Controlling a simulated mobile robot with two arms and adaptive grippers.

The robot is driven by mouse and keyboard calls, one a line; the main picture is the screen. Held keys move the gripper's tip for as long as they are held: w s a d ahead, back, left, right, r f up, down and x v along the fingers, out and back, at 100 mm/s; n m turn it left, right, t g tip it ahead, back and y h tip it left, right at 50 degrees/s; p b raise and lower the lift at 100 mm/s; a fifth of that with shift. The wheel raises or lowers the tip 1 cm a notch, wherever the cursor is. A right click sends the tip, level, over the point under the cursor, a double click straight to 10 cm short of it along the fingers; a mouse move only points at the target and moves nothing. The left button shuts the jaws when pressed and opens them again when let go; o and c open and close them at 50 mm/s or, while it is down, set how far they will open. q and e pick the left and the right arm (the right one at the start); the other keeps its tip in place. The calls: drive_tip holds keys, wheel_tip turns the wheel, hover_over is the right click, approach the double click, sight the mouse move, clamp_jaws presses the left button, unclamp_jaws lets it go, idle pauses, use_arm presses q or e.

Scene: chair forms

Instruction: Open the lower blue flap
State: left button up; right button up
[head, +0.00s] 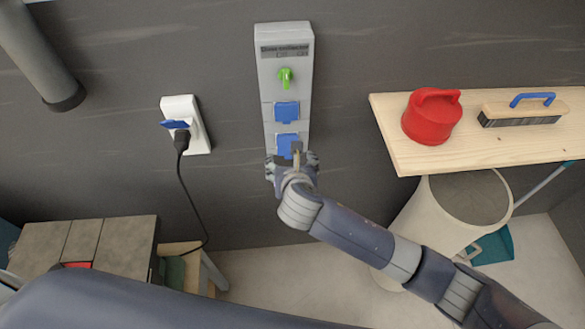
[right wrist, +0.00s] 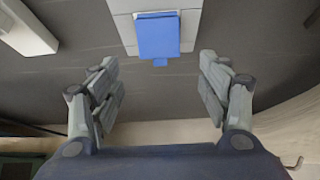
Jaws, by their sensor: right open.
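The lower blue flap (head: 286,143) sits at the bottom of a tall grey wall box (head: 304,68) and looks shut. In the right wrist view the lower blue flap (right wrist: 158,36) is a blue square with a small tab on its lower edge. My right gripper (head: 293,158) is just in front of the box's lower end and partly covers the flap in the head view. The right wrist view shows my right gripper (right wrist: 160,68) open and empty, its fingers apart on either side below the flap. My left gripper is not in view.
Above are an upper blue flap (head: 286,112) and a green knob (head: 286,78). Left is a white socket (head: 198,135) with a black plug (head: 181,140) and cable. Right is a wooden shelf (head: 400,150) with a red container (head: 430,120) and brush (head: 523,112), above a white bin (head: 430,215).

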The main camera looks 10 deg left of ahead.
drive_tip(key=shift+v, duration=2.75)
